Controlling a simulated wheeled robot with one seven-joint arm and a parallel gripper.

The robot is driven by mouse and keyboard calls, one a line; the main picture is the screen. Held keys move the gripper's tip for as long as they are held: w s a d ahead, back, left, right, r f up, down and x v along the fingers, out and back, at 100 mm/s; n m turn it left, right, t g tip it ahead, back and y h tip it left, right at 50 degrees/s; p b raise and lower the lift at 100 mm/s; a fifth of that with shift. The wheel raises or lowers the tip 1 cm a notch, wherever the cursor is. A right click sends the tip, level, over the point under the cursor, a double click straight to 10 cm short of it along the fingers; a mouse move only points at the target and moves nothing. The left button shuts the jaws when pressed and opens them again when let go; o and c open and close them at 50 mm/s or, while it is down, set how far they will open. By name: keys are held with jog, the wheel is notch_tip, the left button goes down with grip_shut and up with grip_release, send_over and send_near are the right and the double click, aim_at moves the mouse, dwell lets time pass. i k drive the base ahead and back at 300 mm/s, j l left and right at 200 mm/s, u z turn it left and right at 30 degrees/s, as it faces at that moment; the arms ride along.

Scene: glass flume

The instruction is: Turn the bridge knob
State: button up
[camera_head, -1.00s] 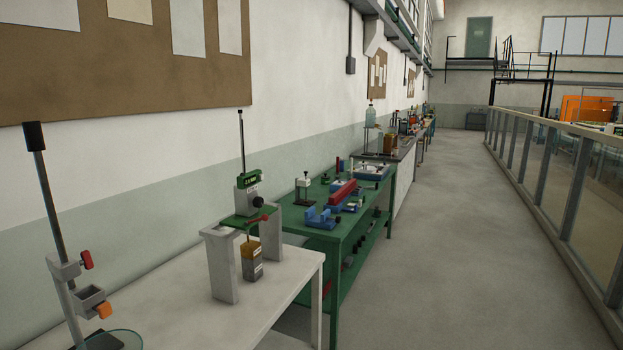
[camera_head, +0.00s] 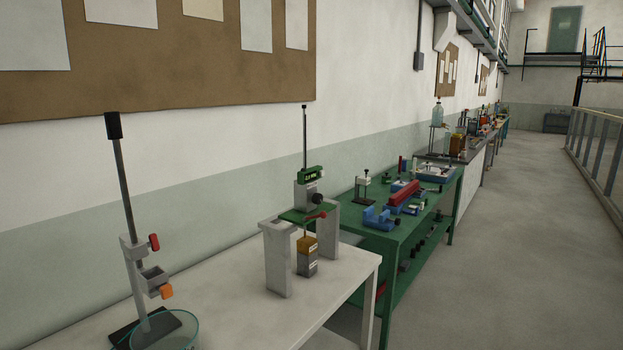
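The bridge stands on the white table in the head view. It has two pale grey legs (camera_head: 278,262) and a green top plate (camera_head: 296,215). A grey and green block with a vertical rod (camera_head: 304,140) sits on the plate. A round black knob (camera_head: 317,199) is on the right side of this block, and a red lever (camera_head: 314,217) is just below it. I cannot tell for certain which one is the bridge knob. A yellow and grey block (camera_head: 307,256) is under the plate. My gripper is not in view.
A stand with a black-capped rod (camera_head: 123,175), a red knob and an orange knob is at the left, beside a glass dish (camera_head: 172,332). A green bench (camera_head: 405,235) with blue and red fixtures lies beyond. The grey aisle floor (camera_head: 520,270) at the right is clear.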

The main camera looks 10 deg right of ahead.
aim_at(317, 199)
jog(key=i+l+u, duration=0.2)
jog(key=i+u, duration=0.15)
jog(key=u, duration=0.15)
jog(key=i+l+u, duration=0.65)
jog(key=l+u, duration=0.15)
jog(key=u, duration=0.15)
jog(key=i+l+u, duration=0.15)
jog(key=l+u, duration=0.35)
